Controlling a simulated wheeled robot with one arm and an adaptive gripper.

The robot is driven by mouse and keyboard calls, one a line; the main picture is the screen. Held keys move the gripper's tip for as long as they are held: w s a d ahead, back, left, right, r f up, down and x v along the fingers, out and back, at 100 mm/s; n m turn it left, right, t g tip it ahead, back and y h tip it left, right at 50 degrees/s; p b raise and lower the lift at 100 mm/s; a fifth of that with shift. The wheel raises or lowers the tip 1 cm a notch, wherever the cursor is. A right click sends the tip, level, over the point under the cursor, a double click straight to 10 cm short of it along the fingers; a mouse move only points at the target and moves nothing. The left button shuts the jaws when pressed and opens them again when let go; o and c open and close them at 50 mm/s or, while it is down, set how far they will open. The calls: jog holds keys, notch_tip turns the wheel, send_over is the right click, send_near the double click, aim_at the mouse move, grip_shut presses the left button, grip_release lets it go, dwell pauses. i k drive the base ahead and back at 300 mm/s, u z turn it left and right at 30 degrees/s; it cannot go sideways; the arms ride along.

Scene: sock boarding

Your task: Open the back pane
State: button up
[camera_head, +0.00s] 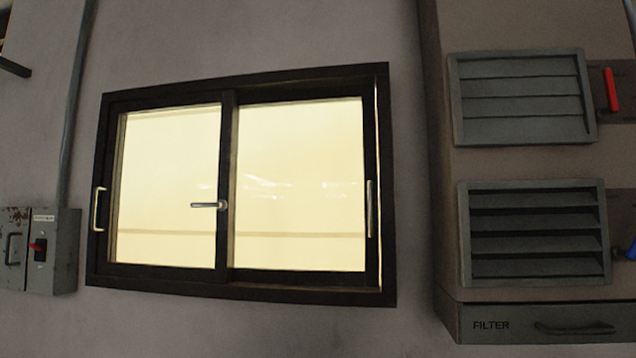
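A dark-framed sliding window (240,292) is set in the grey wall. Its left pane (165,180) has a pale upright handle (99,209) on its left stile. A lever latch (208,205) lies horizontal on the middle stile. The right pane (300,180) appears to sit behind the left pane's stile and has an upright metal handle (370,208) near its right edge. A thin pale line runs between that edge and the outer frame; I cannot tell whether it is a gap. My gripper is not in view.
A grey switch box (55,250) with a red switch is at lower left, with a conduit (75,110) above it. At right are two louvred vents, upper (522,100) and lower (535,235), a red lever (611,90), and a drawer marked FILTER (530,325).

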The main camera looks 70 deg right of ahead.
aim_at(370, 277)
jog(key=z, duration=2.1)
jog(key=k, duration=0.5)
jog(key=u, duration=0.4)
jog(key=i, duration=0.4)
jog(key=z, duration=0.15)
